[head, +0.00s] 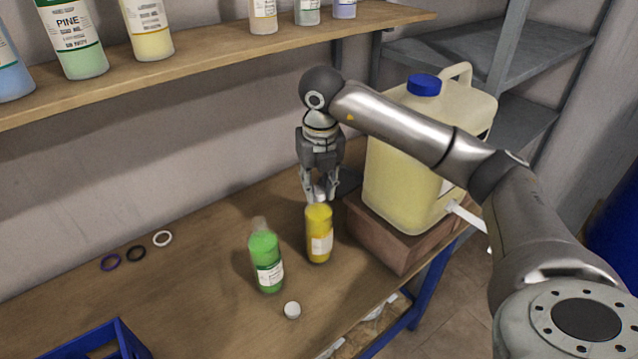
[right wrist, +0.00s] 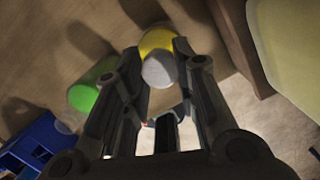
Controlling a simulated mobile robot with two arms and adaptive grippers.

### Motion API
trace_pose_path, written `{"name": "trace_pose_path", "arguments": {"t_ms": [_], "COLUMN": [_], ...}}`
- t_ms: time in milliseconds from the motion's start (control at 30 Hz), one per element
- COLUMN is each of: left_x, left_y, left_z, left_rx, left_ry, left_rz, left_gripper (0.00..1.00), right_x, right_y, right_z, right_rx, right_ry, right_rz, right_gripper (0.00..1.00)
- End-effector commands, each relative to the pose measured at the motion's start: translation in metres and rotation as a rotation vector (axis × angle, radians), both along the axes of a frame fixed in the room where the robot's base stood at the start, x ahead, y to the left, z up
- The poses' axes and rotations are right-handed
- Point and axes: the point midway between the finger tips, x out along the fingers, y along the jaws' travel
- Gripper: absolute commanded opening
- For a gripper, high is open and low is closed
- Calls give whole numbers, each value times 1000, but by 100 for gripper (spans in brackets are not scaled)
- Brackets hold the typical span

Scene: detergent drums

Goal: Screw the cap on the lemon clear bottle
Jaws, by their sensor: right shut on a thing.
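A yellow bottle (head: 319,240) with a white label stands upright on the bench; its label is too small to read, and I take it for the lemon clear bottle. My right gripper (head: 319,195) points down right above it, shut on a pale cap. In the right wrist view, the cap (right wrist: 160,71) sits between the fingertips (right wrist: 157,57) and overlaps the yellow bottle top (right wrist: 155,40). I cannot tell whether the cap touches the neck, which is hidden. My left gripper is not in view.
A green bottle (head: 265,265) stands left of the yellow one. A loose white cap (head: 292,310) lies in front. A big jerrycan (head: 405,180) on a wooden block (head: 385,240) stands close right. Several rings (head: 136,253) and a blue crate (head: 85,343) are left. A shelf (head: 215,55) holds bottles.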

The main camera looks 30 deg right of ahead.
Motion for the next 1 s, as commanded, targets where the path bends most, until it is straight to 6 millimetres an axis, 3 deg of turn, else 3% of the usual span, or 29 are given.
{"name": "trace_pose_path", "arguments": {"t_ms": [167, 600, 1000], "left_x": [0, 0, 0], "left_y": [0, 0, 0], "left_z": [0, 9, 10], "left_rx": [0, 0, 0], "left_ry": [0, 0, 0], "left_rz": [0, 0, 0], "left_gripper": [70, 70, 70], "right_x": [-2, -2, -2], "right_y": [1, 3, 3], "right_z": [-6, -7, -7], "right_rx": [0, -1, 1], "right_ry": [12, 15, 15], "right_rz": [-17, -474, -522], "right_gripper": [0, 0, 0]}}
